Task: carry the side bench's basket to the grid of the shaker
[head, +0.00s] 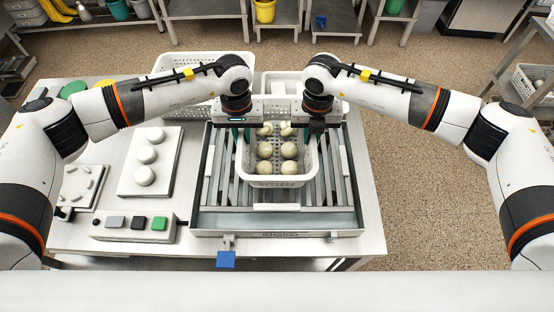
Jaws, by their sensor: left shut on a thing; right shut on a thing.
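A white perforated basket (277,181) holds several pale round pieces and some smaller pale pieces towards its back. It is over the grid (335,200) of the shaker, near the middle of the metal frame. I cannot tell whether it rests on the bars or hangs just above them. My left gripper (241,132) is shut on the basket's left side near the back. My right gripper (313,135) is shut on its right side near the back. The fingertips are partly hidden by the wrists and the rim.
A control box (136,224) with several buttons and a white board with round pieces (145,154) are left of the shaker. Another white basket (180,66) stands behind, partly hidden by my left arm. Speckled floor is open at right.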

